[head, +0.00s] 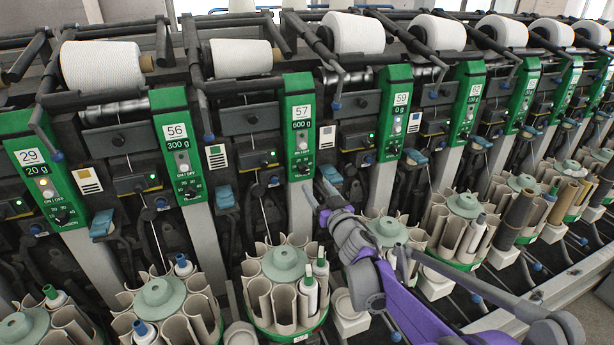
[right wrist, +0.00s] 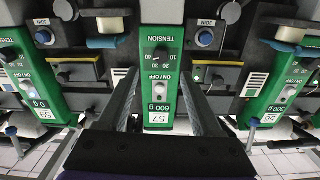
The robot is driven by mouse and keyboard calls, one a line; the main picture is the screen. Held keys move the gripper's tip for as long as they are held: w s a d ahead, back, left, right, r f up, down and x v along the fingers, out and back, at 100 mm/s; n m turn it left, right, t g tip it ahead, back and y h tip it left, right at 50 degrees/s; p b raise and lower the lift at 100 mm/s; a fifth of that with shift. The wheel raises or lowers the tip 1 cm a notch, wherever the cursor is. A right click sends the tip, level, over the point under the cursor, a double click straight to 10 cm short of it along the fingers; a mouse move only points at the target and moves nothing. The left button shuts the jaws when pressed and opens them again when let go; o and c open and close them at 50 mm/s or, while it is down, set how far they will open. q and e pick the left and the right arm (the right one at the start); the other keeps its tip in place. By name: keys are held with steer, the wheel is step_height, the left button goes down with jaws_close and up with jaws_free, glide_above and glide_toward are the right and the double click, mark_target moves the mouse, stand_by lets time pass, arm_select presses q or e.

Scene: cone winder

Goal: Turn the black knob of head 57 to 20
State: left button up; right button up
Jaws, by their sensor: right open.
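Head 57 has a green panel (head: 299,125) with a white 57 label, a 600 g display and an ON/OFF switch. Its black tension knob (head: 304,168) is low on the panel, just above my right gripper. My left gripper is not in view.
Neighbouring green panels 56 (head: 177,145) and 59 (head: 396,110) stand on either side. Below is a round bobbin magazine (head: 286,264) with upright tubes. A blue lever (head: 332,174) sits right of the panel, close to my gripper. White yarn cones line the top.

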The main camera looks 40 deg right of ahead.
mark_target(305, 172)
steer(key=x, duration=0.8)
steer(key=shift+w, duration=0.2)
jaws_close()
